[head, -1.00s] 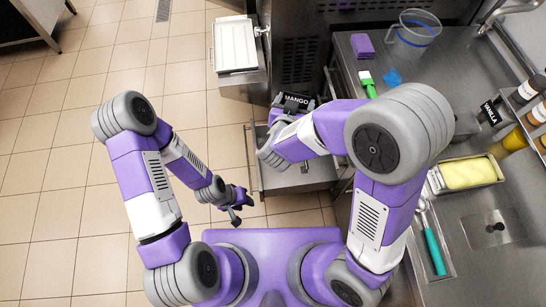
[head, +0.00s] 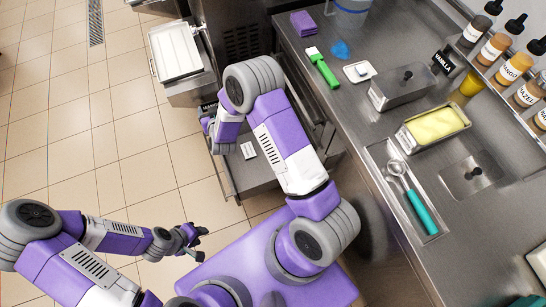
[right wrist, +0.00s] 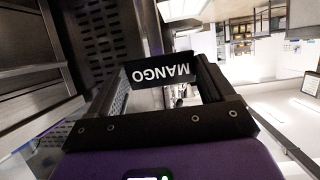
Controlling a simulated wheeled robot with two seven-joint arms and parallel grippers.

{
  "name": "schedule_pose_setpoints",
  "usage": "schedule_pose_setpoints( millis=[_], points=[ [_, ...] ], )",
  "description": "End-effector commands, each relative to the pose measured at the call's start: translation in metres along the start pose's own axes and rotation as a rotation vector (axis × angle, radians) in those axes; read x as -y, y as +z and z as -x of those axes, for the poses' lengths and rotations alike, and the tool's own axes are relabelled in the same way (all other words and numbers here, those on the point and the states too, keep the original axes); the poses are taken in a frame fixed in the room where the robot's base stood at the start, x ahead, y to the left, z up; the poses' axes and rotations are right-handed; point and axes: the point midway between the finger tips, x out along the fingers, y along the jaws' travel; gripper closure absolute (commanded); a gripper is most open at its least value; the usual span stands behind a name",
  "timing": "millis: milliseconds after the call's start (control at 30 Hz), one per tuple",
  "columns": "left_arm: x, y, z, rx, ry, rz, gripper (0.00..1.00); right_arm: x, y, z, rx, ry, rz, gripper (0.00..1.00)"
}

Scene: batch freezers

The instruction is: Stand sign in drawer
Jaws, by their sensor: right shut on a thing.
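The black sign with white MANGO lettering (right wrist: 160,72) is in the right wrist view, its lettering upside down there. My right gripper (right wrist: 163,92) is shut on it. The open metal drawer (head: 262,182) is low beside the counter, partly covered by my right arm. A small white piece (head: 249,150) shows over its floor; I cannot tell what it is. My left gripper (head: 199,243) is open and empty, over the floor in front of the drawer.
Another open drawer with a white tub (head: 176,50) stands further back. Floor at left is clear.

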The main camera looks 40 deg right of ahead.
Motion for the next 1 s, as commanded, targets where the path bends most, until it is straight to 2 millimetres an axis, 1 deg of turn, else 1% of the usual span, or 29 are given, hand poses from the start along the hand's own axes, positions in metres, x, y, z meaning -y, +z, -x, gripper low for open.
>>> schedule_pose_setpoints(
  millis=[33, 67, 100, 167, 200, 267, 300, 333, 367, 400, 500, 600, 633, 800, 1000],
  points=[
    [0.004, -0.001, -0.011, 0.0, 0.0, 0.0, 0.62, -0.018, 0.035, -0.021, 0.009, 0.006, 0.002, 0.67],
    [0.005, -0.001, -0.014, 0.0, 0.0, 0.0, 0.62, -0.025, 0.051, -0.031, 0.009, 0.002, 0.003, 0.67],
    [0.007, -0.001, -0.018, 0.0, 0.0, 0.0, 0.62, -0.036, 0.072, -0.042, 0.009, -0.002, 0.004, 0.67],
    [0.009, -0.001, -0.025, 0.0, 0.0, 0.0, 0.62, -0.051, 0.105, -0.057, 0.009, -0.009, 0.007, 0.67],
    [0.011, -0.001, -0.029, 0.0, 0.0, 0.0, 0.62, -0.062, 0.127, -0.065, 0.008, -0.013, 0.007, 0.67],
    [0.014, -0.002, -0.036, 0.0, 0.0, 0.0, 0.62, -0.078, 0.162, -0.075, 0.009, -0.019, 0.009, 0.67],
    [0.015, -0.002, -0.04, 0.0, 0.0, 0.0, 0.62, -0.087, 0.186, -0.08, 0.008, -0.023, 0.011, 0.67],
    [0.016, -0.002, -0.043, 0.0, 0.0, 0.0, 0.62, -0.095, 0.203, -0.083, 0.008, -0.026, 0.012, 0.67],
    [0.018, -0.002, -0.046, 0.0, 0.0, 0.0, 0.62, -0.101, 0.22, -0.085, 0.007, -0.028, 0.013, 0.67],
    [0.019, -0.002, -0.05, 0.0, 0.0, 0.0, 0.62, -0.11, 0.24, -0.087, 0.006, -0.03, 0.013, 0.67],
    [0.022, -0.003, -0.058, 0.0, 0.0, 0.0, 0.62, -0.126, 0.287, -0.088, 0.004, -0.037, 0.015, 0.67],
    [0.024, -0.003, -0.063, 0.0, 0.0, 0.0, 0.62, -0.137, 0.32, -0.085, 0.001, -0.04, 0.017, 0.67],
    [0.024, -0.003, -0.064, 0.0, 0.0, 0.0, 0.62, -0.14, 0.328, -0.084, 0.001, -0.041, 0.017, 0.67],
    [0.026, -0.003, -0.07, 0.0, 0.0, 0.0, 0.62, -0.145, 0.355, -0.083, -0.002, -0.044, 0.019, 0.67],
    [0.034, -0.004, -0.089, 0.0, 0.0, 0.0, 0.62, -0.146, 0.392, -0.097, -0.002, -0.044, 0.02, 0.67]
  ],
)
